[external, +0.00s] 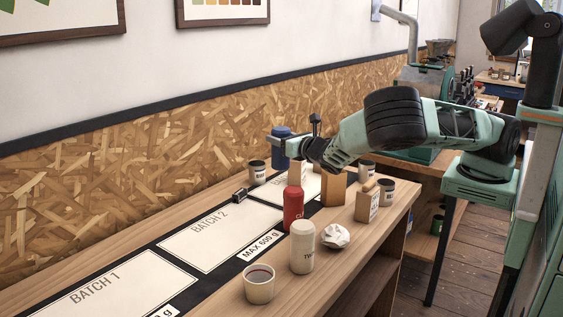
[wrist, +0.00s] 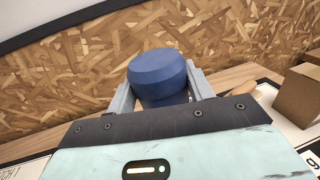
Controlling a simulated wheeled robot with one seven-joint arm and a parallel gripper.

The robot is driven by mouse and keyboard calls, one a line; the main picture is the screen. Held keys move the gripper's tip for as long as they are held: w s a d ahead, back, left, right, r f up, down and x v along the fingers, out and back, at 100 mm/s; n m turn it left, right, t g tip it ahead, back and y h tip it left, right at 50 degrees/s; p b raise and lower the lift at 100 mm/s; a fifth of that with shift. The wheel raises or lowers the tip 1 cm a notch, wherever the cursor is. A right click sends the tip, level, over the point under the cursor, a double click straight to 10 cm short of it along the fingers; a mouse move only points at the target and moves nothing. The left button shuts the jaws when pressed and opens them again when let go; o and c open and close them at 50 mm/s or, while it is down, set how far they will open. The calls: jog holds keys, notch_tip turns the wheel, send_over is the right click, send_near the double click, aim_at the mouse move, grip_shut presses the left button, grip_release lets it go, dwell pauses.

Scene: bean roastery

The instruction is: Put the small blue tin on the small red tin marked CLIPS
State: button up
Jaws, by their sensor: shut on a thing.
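The small blue tin (external: 282,150) is upright between the fingers of my gripper (external: 292,141), over the far side of the bench. In the wrist view the blue tin (wrist: 158,76) stands between both fingers, its rounded lid toward the camera. I cannot tell clearly whether its base touches the bench. The small red tin (external: 293,212) stands upright on the bench, nearer the external camera than the blue tin; only the start of its label, a "C", can be read. Its top shows nothing resting on it. The red tin is not seen in the wrist view.
A cream tin (external: 302,252), a pale cup (external: 259,289) and crumpled paper (external: 336,237) stand near the red tin. The chipboard wall (external: 180,150) is close behind. The BATCH 1 mat (external: 95,295) is clear.

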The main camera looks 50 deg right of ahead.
jog(key=s+a+r+y+p, duration=0.1)
jog(key=s+a+r+p, duration=0.9)
jog(key=p, duration=0.3)
jog(key=shift+n, duration=0.4)
jog(key=f+b, duration=0.6)
jog(key=f, duration=0.1)
jog(key=s+f+b, duration=0.1)
jog(key=f+b, duration=0.2)
jog(key=b, duration=0.1)
jog(key=shift+d+f, duration=0.2)
jog(key=shift+d, duration=0.15)
jog(key=shift+f, duration=0.1)
jog(key=o, duration=1.1)
jog(key=shift+o, duration=0.2)
